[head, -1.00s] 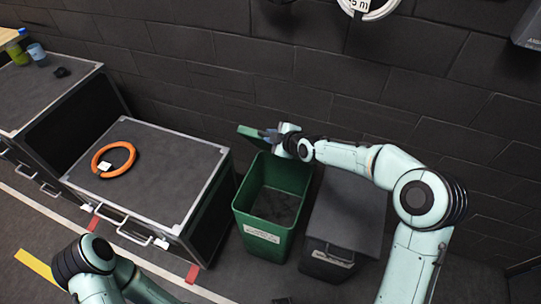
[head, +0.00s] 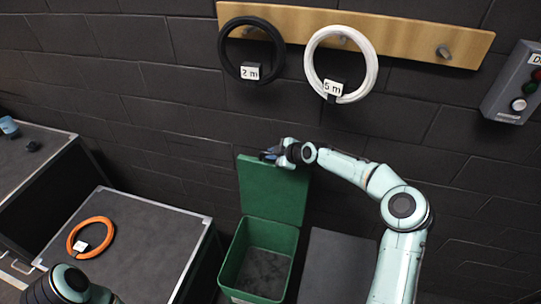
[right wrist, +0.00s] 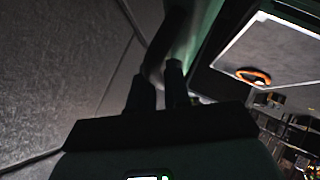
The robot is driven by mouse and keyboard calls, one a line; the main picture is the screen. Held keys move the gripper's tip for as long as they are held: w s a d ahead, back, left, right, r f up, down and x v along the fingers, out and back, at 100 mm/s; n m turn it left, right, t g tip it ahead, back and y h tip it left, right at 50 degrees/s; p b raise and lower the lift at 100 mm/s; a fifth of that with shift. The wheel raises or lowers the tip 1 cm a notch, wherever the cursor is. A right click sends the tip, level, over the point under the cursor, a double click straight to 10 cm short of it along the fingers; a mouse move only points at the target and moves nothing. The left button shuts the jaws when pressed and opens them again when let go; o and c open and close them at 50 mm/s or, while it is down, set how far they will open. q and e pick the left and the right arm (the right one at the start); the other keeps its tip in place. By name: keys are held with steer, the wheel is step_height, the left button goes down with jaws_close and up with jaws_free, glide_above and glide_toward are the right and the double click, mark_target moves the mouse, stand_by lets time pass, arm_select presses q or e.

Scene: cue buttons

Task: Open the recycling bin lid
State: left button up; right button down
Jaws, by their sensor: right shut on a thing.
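The green recycling bin (head: 286,236) stands against the dark wall, with its inside visible from above. Its lid (head: 272,190) stands upright at the back edge, leaning near the wall. My right gripper (head: 268,156) is at the lid's upper edge, shut on it; in the right wrist view the two fingers (right wrist: 158,88) close near a green surface. Of my left arm only a part shows at the lower left of the head view; its gripper is out of view.
A dark bin (head: 336,265) stands right of the green one. A black case (head: 130,240) with an orange coil (head: 91,236) is at left. A wooden rail (head: 400,38) holds a black coil (head: 251,68) and a white coil (head: 341,64). A grey button box (head: 514,85) hangs at right.

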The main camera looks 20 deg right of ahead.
steer(key=shift+s+a+f, duration=0.1)
steer(key=shift+s+f, duration=0.05)
steer(key=shift+f, duration=0.05)
steer(key=c, duration=1.2)
jaws_free()
steer(key=shift+s+d+r, duration=0.1)
steer(key=shift+d, duration=0.1)
arm_select(q)
steer(key=s+f+b, duration=0.3)
steer(key=s+f, duration=0.2)
steer(key=shift+g+b, duration=0.35)
steer(key=shift+g, duration=0.05)
arm_select(e)
steer(key=v, duration=1.3)
steer(key=shift+r, duration=0.25)
